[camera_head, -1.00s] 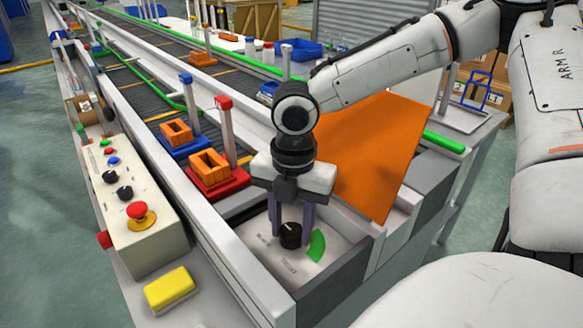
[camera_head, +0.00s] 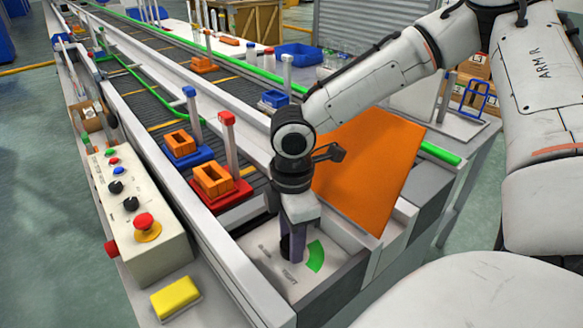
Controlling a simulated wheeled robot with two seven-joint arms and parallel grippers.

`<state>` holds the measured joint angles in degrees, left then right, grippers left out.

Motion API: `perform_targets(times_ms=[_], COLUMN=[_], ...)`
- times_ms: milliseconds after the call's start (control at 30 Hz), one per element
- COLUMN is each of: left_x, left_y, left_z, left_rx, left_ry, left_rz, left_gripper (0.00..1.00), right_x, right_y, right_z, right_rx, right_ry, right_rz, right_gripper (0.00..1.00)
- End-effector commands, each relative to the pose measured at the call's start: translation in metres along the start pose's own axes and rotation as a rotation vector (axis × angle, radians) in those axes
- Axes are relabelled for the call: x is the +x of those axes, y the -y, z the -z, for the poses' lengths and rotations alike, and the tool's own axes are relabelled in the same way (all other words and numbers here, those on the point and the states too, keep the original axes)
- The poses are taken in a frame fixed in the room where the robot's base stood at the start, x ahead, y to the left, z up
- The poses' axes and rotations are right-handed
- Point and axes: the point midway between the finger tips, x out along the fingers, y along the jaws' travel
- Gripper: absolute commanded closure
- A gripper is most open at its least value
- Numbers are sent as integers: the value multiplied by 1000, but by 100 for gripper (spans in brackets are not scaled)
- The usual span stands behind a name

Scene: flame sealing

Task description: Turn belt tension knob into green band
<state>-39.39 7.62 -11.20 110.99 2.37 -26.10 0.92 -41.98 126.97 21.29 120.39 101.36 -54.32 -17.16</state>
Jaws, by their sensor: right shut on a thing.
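The belt tension knob (camera_head: 285,246) is a small black dial on a pale panel (camera_head: 262,268) at the near end of the conveyor. My right gripper (camera_head: 291,255) points down and is shut on the knob. Its dark fingers cover most of the knob, so I cannot see where the pointer stands. My left gripper is not in view.
An orange sloping plate (camera_head: 368,165) stands behind the panel. A control box (camera_head: 140,215) with a red mushroom button (camera_head: 146,222) is at left, above a yellow block (camera_head: 175,297). Red (camera_head: 222,195) and blue (camera_head: 188,155) carriers with orange frames sit on the belt.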

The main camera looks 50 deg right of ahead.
Motion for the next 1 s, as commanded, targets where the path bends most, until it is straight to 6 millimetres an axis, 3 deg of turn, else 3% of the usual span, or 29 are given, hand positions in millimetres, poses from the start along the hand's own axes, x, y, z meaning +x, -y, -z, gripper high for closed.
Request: perform_targets(times_ms=[1000], left_x=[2], left_y=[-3], left_z=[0], left_rx=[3], left_ry=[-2], left_rz=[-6], left_gripper=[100], right_x=[0], right_y=[-2], right_z=[-1], right_rx=[967], right_ry=[22], right_rz=[-4], right_gripper=[86])
